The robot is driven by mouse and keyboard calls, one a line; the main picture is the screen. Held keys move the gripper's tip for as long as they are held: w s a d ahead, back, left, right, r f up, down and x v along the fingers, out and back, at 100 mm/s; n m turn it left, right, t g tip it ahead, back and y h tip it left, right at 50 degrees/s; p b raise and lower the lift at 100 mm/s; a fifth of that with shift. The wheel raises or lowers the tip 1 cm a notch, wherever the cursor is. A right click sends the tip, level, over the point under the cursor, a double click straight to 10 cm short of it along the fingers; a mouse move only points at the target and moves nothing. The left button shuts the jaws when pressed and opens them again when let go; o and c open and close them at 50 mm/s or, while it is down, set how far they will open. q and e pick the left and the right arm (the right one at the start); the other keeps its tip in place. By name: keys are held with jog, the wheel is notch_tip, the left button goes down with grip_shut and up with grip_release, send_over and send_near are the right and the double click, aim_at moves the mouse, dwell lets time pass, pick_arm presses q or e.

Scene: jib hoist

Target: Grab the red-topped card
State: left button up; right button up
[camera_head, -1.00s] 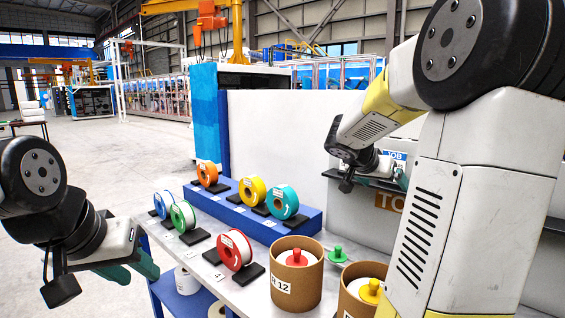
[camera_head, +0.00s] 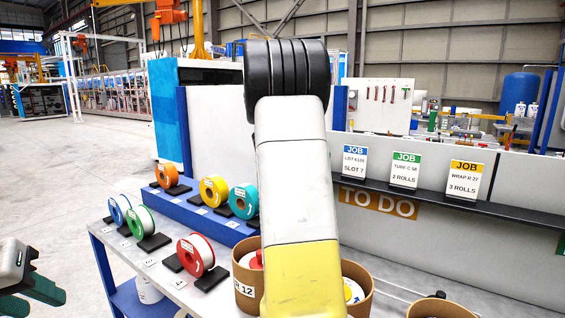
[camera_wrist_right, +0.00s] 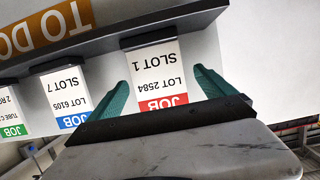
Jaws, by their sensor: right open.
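The red-topped card (camera_wrist_right: 157,66), marked LOT 2584 SLOT 1, shows upside down in the right wrist view, resting at the dark ledge (camera_wrist_right: 120,40). My right gripper (camera_wrist_right: 161,80) is open, with one green finger on each side of the card. Gaps show between the fingers and the card's edges. In the head view the red-topped card and my right gripper are hidden behind my raised right arm. My left gripper (camera_head: 30,291) is at the lower left of the head view, partly cut off, its green fingers apart and empty.
Blue-topped (camera_head: 354,162), green-topped (camera_head: 405,170) and yellow-topped (camera_head: 464,180) cards stand along the ledge above the TO DO sign (camera_head: 378,204). The blue-topped card is the red one's close neighbour. Coloured spools and brown tubs (camera_head: 357,273) stand on the table below.

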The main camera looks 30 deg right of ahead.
jog(key=shift+w+d+f, duration=0.15)
jog(key=shift+w+d, duration=0.1)
jog(key=shift+d, duration=0.35)
jog(key=c, duration=1.5)
jog(key=shift+c, duration=0.2)
